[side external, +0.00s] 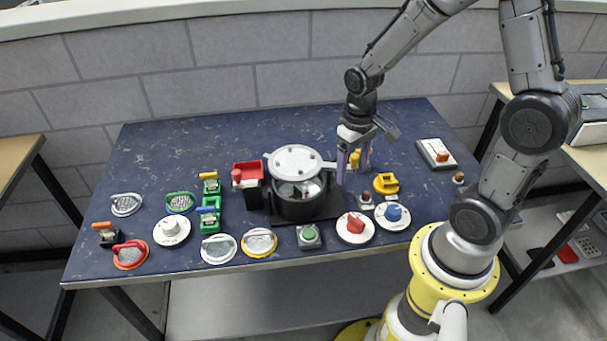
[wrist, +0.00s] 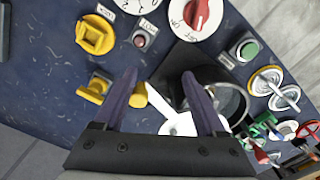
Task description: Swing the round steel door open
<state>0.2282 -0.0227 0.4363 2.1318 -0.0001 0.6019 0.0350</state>
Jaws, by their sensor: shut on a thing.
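The round steel door (side external: 295,160) is a pale disc above the dark round vessel (side external: 300,205), set toward the back of its mouth, so some of the inside shows at the front. A light bar handle runs from it to the right. In the wrist view the door (wrist: 178,127) is partly hidden by my gripper, and the handle (wrist: 157,102) reaches between the fingers. My gripper (side external: 353,168) points down at the right of the vessel, its two purple fingers shut on the handle's end. Exact finger contact is hard to see. The vessel's rim (wrist: 243,103) shows beside the right finger.
A yellow fixture (wrist: 95,90) stands close beside my gripper, with another yellow part (side external: 386,183) nearer the front. Red and blue dials (side external: 355,227) (side external: 392,216) and a green button (side external: 309,236) lie in front. A red-topped black box (side external: 249,180) stands left of the vessel. The back of the table is clear.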

